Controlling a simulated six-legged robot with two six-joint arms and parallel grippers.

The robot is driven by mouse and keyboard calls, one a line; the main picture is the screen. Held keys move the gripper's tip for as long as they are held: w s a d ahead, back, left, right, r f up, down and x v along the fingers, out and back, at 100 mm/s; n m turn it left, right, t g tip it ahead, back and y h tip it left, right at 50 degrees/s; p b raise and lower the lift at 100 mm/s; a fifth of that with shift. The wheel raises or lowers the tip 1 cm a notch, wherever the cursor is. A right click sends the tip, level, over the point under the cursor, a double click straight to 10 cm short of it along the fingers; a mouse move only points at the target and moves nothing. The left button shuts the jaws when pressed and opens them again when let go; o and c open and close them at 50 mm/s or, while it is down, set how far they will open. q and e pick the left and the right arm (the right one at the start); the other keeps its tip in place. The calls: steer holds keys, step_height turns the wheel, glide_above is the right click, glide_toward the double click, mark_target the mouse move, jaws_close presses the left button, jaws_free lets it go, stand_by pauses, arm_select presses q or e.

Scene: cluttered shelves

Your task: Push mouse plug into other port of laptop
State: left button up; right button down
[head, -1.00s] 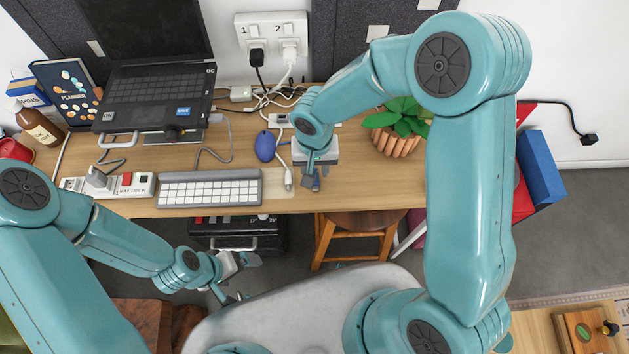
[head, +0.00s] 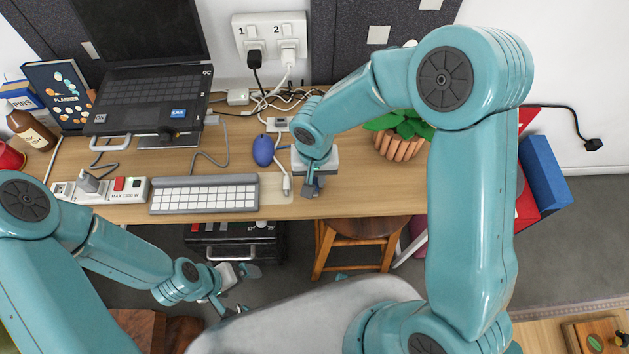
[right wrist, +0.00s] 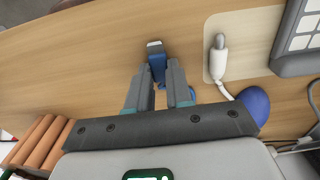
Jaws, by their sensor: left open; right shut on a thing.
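The laptop (head: 150,92) stands open on a stand at the back left of the desk; no individual port can be made out. The blue mouse (head: 263,150) lies right of the keyboard, and it also shows in the right wrist view (right wrist: 254,104). My right gripper (head: 311,186) is over the front of the desk, right of the mouse. It is shut on a blue plug with a pale tip (right wrist: 158,62), pointing away from the wrist. A short piece of blue cable shows beside the fingers. My left gripper (head: 240,288) is open and empty, low in front of the desk.
A white plug (right wrist: 218,62) on a white cable lies on a pale pad beside the keyboard (head: 205,194). A power strip (head: 125,189) is at the left. Tangled cables lie behind the mouse. A potted plant (head: 402,135) stands right of my right gripper. The front right desk is clear.

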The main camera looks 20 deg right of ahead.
steer(key=shift+r, duration=0.35)
steer(key=shift+r, duration=0.15)
stand_by(0.4)
steer(key=shift+r+p, duration=1.55)
steer(key=shift+r, duration=0.85)
